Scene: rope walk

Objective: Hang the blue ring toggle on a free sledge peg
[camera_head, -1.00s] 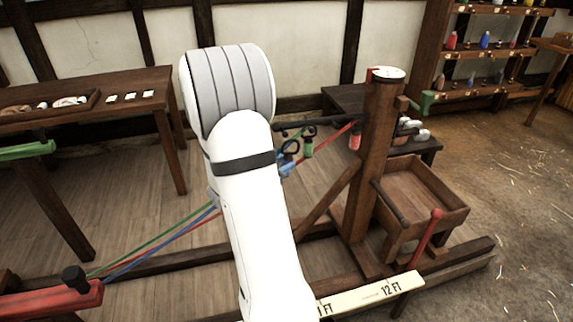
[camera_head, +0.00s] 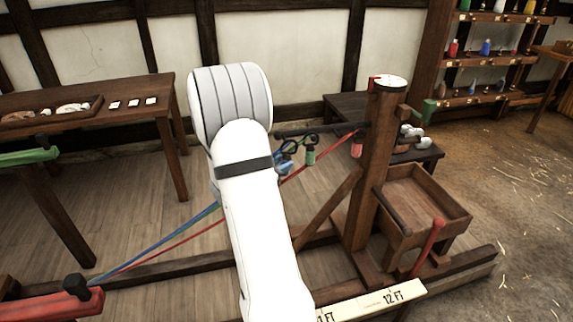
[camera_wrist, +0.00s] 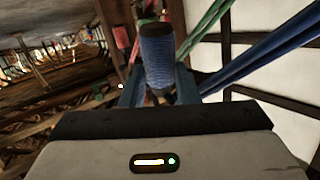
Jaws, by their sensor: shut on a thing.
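My gripper (camera_wrist: 157,90) is shut on the blue ring toggle (camera_wrist: 157,55), whose ribbed blue body stands between the two fingers in the wrist view. In the head view my white arm hides most of the gripper; a bit of blue (camera_head: 285,168) shows just right of the arm, with a dark ring by it. The sledge post (camera_head: 375,160) carries a dark peg bar reaching left. The green toggle (camera_head: 310,155) and the red toggle (camera_head: 357,149) hang beneath this bar, right of my gripper. Which peg is free cannot be told.
Blue, green and red ropes run from the lower left toward the sledge, passing behind my arm. A table (camera_head: 85,115) stands at left, shelves (camera_head: 480,60) at back right.

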